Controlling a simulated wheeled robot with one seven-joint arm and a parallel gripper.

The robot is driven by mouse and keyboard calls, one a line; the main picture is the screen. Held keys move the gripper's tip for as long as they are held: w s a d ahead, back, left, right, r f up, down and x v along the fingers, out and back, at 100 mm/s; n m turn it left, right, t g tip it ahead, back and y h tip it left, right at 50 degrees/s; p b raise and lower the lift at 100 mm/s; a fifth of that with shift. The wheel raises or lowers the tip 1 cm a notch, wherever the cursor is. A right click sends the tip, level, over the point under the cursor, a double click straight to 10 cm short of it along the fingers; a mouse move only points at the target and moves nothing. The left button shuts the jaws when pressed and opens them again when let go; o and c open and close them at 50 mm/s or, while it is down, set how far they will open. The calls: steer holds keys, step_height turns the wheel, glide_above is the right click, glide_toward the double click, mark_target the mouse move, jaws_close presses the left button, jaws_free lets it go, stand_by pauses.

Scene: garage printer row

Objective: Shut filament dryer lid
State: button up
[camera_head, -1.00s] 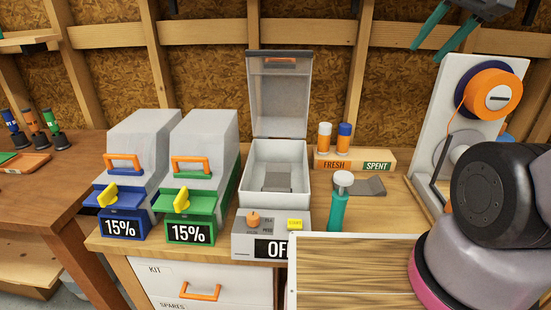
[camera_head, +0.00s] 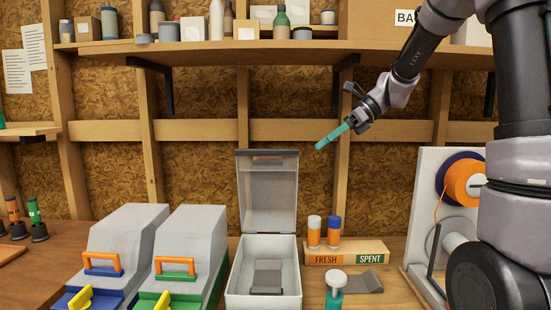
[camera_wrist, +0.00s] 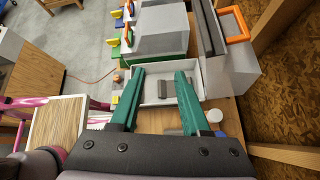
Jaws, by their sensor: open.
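The open filament dryer is a white box (camera_head: 262,298) in the middle of the bench, with a dark grey piece inside. Its grey translucent lid (camera_head: 268,195) stands upright at the back, with an orange handle (camera_head: 268,157) near its top edge. In the wrist view the lid (camera_wrist: 228,62) and its orange handle (camera_wrist: 237,24) are right of the fingers. My gripper (camera_head: 321,145) is open and empty, in the air above and to the right of the lid, apart from it. Its teal fingers (camera_wrist: 160,76) are spread in the wrist view, with the box (camera_wrist: 158,98) beyond them.
Two shut dryers, blue (camera_head: 108,270) and green (camera_head: 182,270), stand at the left. A FRESH/SPENT block (camera_head: 345,258) with two small bottles and a white-topped teal tool (camera_head: 335,290) are right of the box. A spool stand (camera_head: 425,200) is further right. A loaded shelf (camera_head: 250,48) hangs above.

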mark_target(297, 153)
steer(key=w+f+m+y, duration=0.1)
steer(key=w+m, duration=0.1)
steer(key=w, duration=0.1)
steer(key=w+a+f+m+y, duration=0.1)
steer(key=w+m, duration=0.1)
steer(key=w+a+f+m+y, duration=0.1)
steer(key=w+m, duration=0.1)
steer(key=w, duration=0.1)
steer(key=shift+w+a+f+g+y, duration=0.15)
steer(key=shift+w+g+y, duration=0.2)
steer(key=shift+g+y, duration=0.05)
steer(key=w+f+m+t+y, duration=0.1)
steer(key=w+f+m+y, duration=0.35)
steer(key=w+m, duration=0.3)
steer(key=shift+h, duration=0.45)
steer(key=a, duration=1.1)
steer(key=shift+w, duration=0.35)
jaws_close()
